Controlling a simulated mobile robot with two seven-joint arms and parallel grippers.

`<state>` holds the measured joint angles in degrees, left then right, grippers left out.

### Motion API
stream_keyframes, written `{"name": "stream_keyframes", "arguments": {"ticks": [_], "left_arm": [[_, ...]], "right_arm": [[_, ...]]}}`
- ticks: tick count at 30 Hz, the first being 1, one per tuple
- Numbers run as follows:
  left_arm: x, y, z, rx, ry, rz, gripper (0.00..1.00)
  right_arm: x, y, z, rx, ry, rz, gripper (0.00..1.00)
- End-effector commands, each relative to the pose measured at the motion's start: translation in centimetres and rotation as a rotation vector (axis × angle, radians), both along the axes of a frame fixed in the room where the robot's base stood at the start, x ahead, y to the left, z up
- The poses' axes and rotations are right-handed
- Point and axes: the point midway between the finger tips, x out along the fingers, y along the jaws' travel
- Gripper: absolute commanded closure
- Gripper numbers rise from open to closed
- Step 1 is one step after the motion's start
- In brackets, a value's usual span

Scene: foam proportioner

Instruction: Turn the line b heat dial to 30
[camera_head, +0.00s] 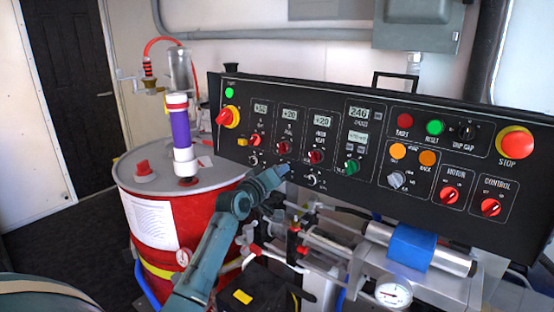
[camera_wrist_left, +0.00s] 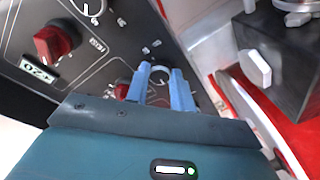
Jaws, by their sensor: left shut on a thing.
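The black control panel (camera_head: 345,120) has a line b column with a small display (camera_head: 289,115) that looks like +20. A red knob (camera_head: 283,148) sits below it. My left gripper (camera_head: 284,169) is at the small dial under that knob, reaching up from below. In the left wrist view, its two blue fingers (camera_wrist_left: 160,84) are shut on the line b heat dial (camera_wrist_left: 159,75), with part of the dial's printed ring showing around them. The fingers cover most of the dial, so its pointer cannot be read. My right gripper is not in view.
Neighbouring small dials, such as the one on the right (camera_head: 312,180), and red knobs (camera_head: 315,157) sit close by. A red drum (camera_head: 200,225) with a purple-and-white pump (camera_head: 180,128) stands left. Pipes and a blue block (camera_head: 411,246) lie below the panel.

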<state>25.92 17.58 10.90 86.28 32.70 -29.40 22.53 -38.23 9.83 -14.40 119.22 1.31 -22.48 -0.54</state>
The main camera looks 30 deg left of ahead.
Motion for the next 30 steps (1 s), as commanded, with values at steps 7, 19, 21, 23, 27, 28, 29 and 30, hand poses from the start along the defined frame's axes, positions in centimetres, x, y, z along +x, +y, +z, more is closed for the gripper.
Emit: {"name": "stream_keyframes", "arguments": {"ticks": [7, 19, 21, 23, 27, 28, 29, 30], "left_arm": [[0.0, 0.0, 0.4, -0.12, 0.008, 0.023, 0.99], [0.0, 0.0, 0.1, -0.174, 0.011, 0.033, 0.99], [0.0, 0.0, 0.1, -0.174, 0.011, 0.033, 0.99], [0.0, 0.0, 0.1, -0.174, 0.011, 0.033, 0.99], [0.0, 0.0, 0.1, -0.174, 0.011, 0.033, 0.99], [0.0, 0.0, 0.1, -0.174, 0.011, 0.033, 0.74], [0.0, 0.0, 0.1, -0.174, 0.011, 0.033, 0.71], [0.0, 0.0, 0.1, -0.173, 0.011, 0.032, 0.68]], "right_arm": [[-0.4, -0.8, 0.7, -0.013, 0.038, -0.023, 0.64], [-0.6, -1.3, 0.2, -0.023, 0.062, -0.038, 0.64], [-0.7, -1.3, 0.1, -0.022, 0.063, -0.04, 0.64], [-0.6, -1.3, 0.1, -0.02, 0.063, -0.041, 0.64], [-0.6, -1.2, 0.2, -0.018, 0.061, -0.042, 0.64], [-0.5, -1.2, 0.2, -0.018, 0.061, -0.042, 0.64], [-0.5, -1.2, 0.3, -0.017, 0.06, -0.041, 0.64], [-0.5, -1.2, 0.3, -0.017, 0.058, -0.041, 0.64]]}}
